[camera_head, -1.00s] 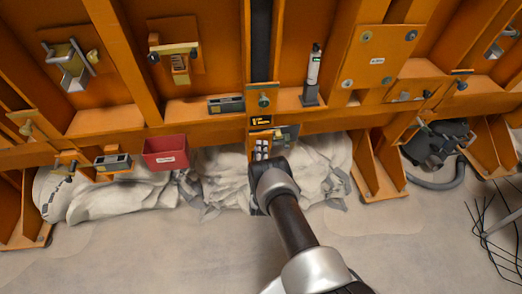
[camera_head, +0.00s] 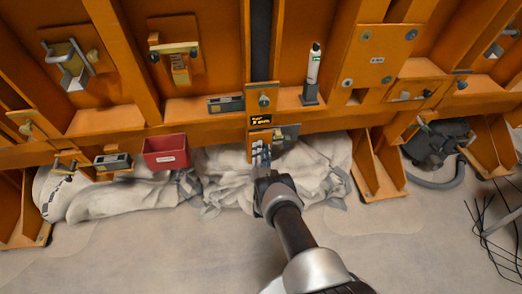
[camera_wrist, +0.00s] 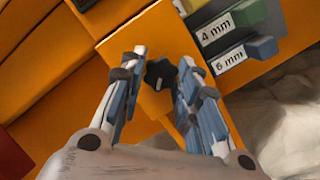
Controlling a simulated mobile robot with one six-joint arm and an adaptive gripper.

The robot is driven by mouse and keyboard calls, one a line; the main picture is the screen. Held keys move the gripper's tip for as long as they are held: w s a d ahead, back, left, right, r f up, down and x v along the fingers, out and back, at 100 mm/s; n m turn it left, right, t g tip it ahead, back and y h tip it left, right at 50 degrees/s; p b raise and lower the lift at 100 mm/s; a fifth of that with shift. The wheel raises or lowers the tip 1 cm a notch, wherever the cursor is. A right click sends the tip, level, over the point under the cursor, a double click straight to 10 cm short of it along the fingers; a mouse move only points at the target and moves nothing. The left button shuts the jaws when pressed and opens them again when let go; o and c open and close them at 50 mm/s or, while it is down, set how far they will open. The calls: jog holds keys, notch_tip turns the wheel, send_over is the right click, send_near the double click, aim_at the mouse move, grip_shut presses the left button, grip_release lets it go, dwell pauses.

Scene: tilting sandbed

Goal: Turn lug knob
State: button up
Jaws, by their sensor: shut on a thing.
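The lug knob (camera_wrist: 160,73), a small dark lobed knob on an orange face, sits between the fingers of my gripper in the wrist view. My gripper (camera_wrist: 162,82) has one blue-grey finger on each side of the knob and is shut on it. In the head view my gripper (camera_head: 260,152) is at the orange block below the small black display (camera_head: 261,120). There the fingers and wrist hide the knob. I cannot tell from the picture how far the knob is turned.
Blocks marked 4 mm (camera_wrist: 216,33) and 6 mm (camera_wrist: 243,56) sit close to the right finger. A red bin (camera_head: 166,152) hangs to the left on the orange frame. Pale crumpled sheeting (camera_head: 222,180) lies below. Another round knob (camera_head: 264,99) is above the display.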

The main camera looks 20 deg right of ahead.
jog(key=shift+d+n+t+y, duration=0.1)
jog(key=shift+n+t+y, duration=0.35)
jog(key=shift+n, duration=1.45)
jog(key=o, duration=1)
jog(key=shift+o, duration=0.2)
jog(key=v, duration=1.2)
